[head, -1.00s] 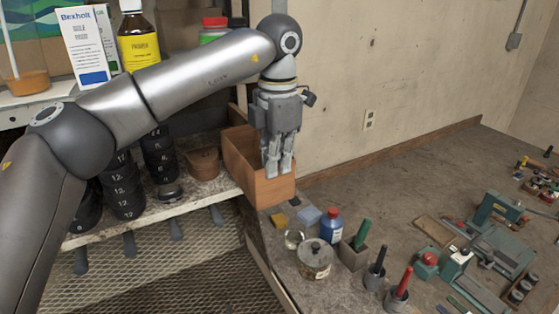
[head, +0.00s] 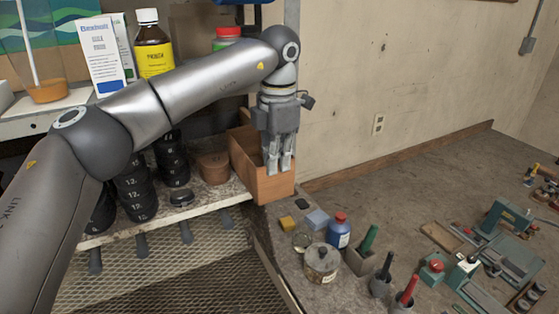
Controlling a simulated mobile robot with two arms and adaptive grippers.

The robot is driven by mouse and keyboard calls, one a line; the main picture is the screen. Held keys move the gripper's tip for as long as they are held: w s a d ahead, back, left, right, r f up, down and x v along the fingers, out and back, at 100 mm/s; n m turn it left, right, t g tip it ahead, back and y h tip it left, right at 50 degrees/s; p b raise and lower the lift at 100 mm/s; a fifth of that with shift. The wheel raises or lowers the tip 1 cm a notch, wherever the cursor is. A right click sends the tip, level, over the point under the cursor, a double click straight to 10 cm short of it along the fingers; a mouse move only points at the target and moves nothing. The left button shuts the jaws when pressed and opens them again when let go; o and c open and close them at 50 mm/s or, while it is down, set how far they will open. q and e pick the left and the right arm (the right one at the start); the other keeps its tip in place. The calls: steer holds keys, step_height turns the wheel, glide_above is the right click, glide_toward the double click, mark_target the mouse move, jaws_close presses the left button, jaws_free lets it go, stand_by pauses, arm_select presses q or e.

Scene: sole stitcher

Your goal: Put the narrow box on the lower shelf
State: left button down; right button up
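The narrow box (head: 275,188) is an open, orange-brown wooden box at the right end of the lower shelf (head: 213,199). Its near end reaches past the shelf's front edge; I cannot tell if its base touches the shelf. My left gripper (head: 279,166) points down at the near end of the box, its fingers at the near wall. It appears shut on that wall, though the contact is partly hidden. The gripper hides part of the box's inside. My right gripper is not in view.
A round tan container (head: 213,168) stands just left of the box. Black numbered stacks (head: 136,190) fill the shelf further left. A wall and post border the right. A blue bottle (head: 340,231) and a tin (head: 321,263) stand on the bench below.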

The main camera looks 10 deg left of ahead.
arm_select(q)
steer(key=shift+w+a, duration=0.5)
steer(key=shift+w, duration=0.25)
steer(key=shift+a, duration=0.1)
steer(key=shift+f, duration=0.5)
stand_by(0.4)
steer(key=c, duration=1.6)
jaws_free()
steer(key=shift+c, duration=0.4)
steer(key=shift+r, duration=0.1)
step_height(320, 180, up, 7)
steer(key=shift+r, duration=0.15)
